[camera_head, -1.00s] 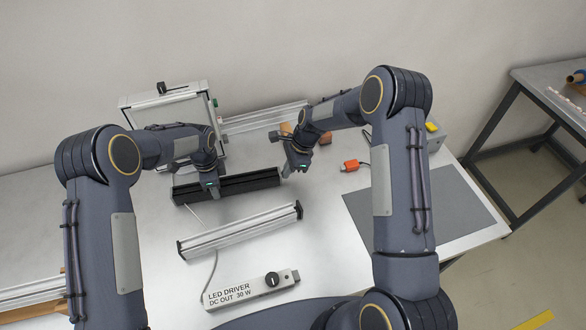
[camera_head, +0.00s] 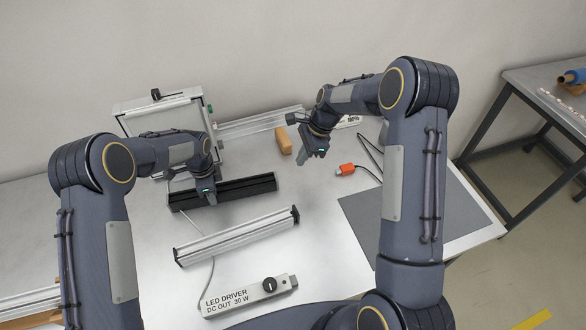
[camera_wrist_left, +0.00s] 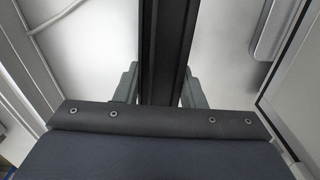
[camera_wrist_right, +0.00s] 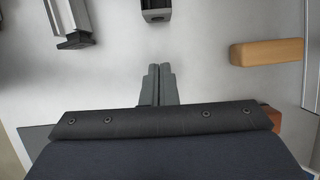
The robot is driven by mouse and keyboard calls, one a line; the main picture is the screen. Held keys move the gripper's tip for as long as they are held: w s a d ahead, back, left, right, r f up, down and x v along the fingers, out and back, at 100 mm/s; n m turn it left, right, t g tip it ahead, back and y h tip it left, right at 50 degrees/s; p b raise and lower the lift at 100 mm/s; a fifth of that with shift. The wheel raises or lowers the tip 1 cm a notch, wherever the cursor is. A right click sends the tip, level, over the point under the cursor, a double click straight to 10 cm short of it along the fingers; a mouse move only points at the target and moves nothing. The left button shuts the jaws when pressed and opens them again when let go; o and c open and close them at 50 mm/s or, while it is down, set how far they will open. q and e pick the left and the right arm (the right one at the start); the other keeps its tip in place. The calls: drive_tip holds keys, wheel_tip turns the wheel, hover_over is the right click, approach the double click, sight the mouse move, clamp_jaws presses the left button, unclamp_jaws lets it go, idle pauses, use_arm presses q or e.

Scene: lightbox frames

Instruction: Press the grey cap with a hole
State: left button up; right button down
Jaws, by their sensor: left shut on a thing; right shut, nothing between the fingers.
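A black profile (camera_head: 240,187) lies on the table, and my left gripper (camera_head: 209,198) is shut around it left of its middle. In the left wrist view the black profile (camera_wrist_left: 164,50) runs between the two fingers. Its right end (camera_wrist_right: 156,14) shows at the top of the right wrist view with a dark grey end piece; I cannot make out a hole for certain. My right gripper (camera_head: 301,163) is shut and empty, to the right of that end and apart from it. Its closed fingertips (camera_wrist_right: 159,68) point toward the end in the right wrist view.
A silver profile (camera_head: 238,236) with dark ends lies in front, and an LED driver (camera_head: 246,294) nearer still. A wooden block (camera_head: 284,141) lies behind my right gripper. A framed panel stands behind.

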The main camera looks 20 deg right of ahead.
drive_tip(key=shift+v, duration=1.5)
drive_tip(key=shift+d+f, duration=0.1)
use_arm(q)
drive_tip(key=o, duration=1.2)
